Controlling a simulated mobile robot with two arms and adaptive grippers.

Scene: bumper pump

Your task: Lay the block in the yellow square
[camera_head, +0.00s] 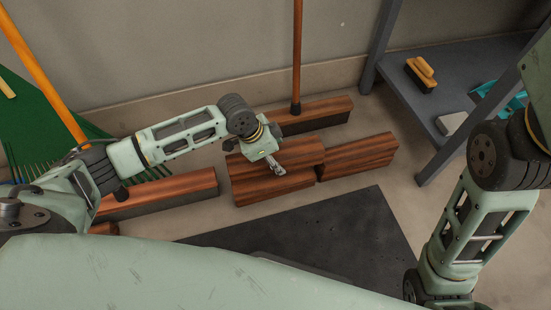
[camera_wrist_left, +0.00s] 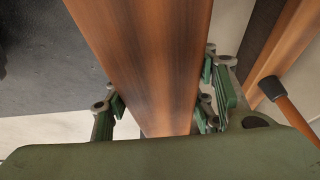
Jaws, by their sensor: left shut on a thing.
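A reddish-brown wooden block (camera_head: 262,188) with dark grain is near the centre of the head view. My left gripper (camera_head: 276,168) is at its top, its body covering part of it. In the left wrist view the block (camera_wrist_left: 145,55) runs between the green fingers of my left gripper (camera_wrist_left: 163,105), one on each side, and they are shut on it. I cannot tell whether the block is resting or lifted. My right arm shows at the right of the head view, but its gripper is out of view. I see no yellow square in either view.
Other wooden blocks lie close by: one to the right (camera_head: 358,155), one behind (camera_head: 315,115) and one to the left (camera_head: 165,195). A broom handle (camera_head: 297,50) rises behind. A dark mat (camera_head: 345,230) lies in front. A grey shelf (camera_head: 455,75) holding a brush (camera_head: 421,75) stands at right.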

